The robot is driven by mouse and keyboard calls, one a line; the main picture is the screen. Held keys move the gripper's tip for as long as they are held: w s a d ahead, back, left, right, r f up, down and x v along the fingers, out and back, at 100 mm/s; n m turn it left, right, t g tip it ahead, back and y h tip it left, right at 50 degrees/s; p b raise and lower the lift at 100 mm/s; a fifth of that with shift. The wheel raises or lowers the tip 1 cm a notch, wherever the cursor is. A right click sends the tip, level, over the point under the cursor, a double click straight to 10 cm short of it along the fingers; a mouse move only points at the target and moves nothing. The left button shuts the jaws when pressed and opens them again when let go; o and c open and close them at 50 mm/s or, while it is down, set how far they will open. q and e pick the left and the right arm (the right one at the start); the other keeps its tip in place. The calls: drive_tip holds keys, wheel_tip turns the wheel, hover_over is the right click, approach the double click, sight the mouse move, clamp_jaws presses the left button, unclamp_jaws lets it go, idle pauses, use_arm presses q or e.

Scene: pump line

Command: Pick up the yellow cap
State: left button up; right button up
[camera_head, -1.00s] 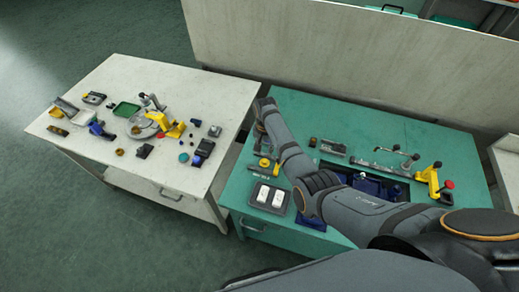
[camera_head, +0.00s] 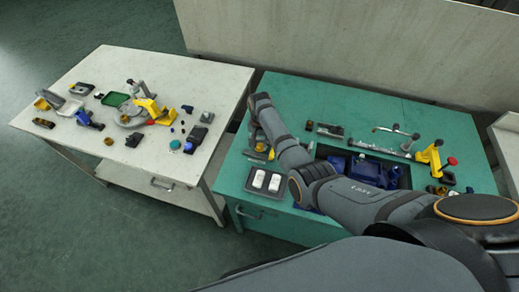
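My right arm reaches in from the lower right over the green table (camera_head: 330,107). Its wrist end bends down near the table's left side, and my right gripper (camera_head: 256,140) is low over the tabletop there. A small yellow piece (camera_head: 261,147) shows right at the gripper. It may be the yellow cap, but it is too small to tell, and I cannot tell whether the fingers touch it. The finger opening is too small and partly hidden by the arm. My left gripper is not in view.
A dark tray with two white pieces (camera_head: 259,179) lies in front of the gripper. A yellow clamp (camera_head: 430,157) stands at the table's right. The pale table (camera_head: 85,150) at left holds several small parts and a green tray (camera_head: 115,98). A tall panel (camera_head: 330,50) stands behind.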

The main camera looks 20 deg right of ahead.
sight(260, 146)
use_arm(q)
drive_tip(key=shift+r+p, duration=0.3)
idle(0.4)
use_arm(e)
clamp_jaws()
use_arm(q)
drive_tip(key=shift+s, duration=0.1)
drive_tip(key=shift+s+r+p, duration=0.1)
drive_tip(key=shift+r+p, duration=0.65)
use_arm(e)
drive_tip(key=shift+r, duration=0.65)
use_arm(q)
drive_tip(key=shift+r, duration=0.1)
use_arm(e)
drive_tip(key=shift+r, duration=0.1)
wheel_tip(260, 146, up, 4)
drive_tip(key=p, duration=0.5)
drive_tip(key=shift+r, duration=0.2)
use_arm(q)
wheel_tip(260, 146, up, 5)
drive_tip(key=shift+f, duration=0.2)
